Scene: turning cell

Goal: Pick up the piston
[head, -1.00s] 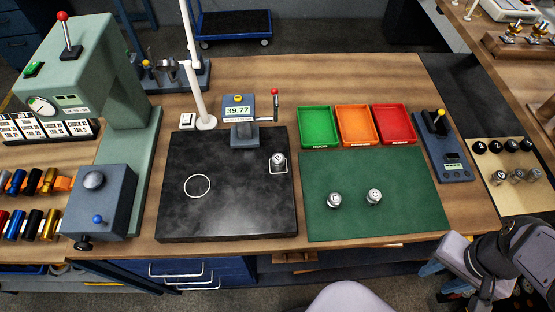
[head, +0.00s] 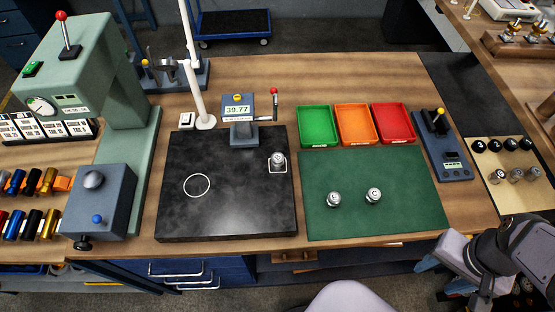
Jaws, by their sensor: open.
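Several small silver cylinders that look like pistons are in the head view. One piston (head: 334,199) and another marked C (head: 374,196) stand upright, apart, on the green mat (head: 410,220). A third (head: 277,159) stands in a white square outline on the black plate (head: 230,215). I cannot tell which one the task means. My gripper (head: 436,276) is at the bottom right, off the table's front edge, open and apart from all of them. It is partly hidden by my own arm.
Green (head: 318,126), orange (head: 356,125) and red (head: 393,124) trays stand behind the mat. A gauge stand (head: 240,108) and white post (head: 199,95) rise behind the plate. A green press (head: 90,70) stands left.

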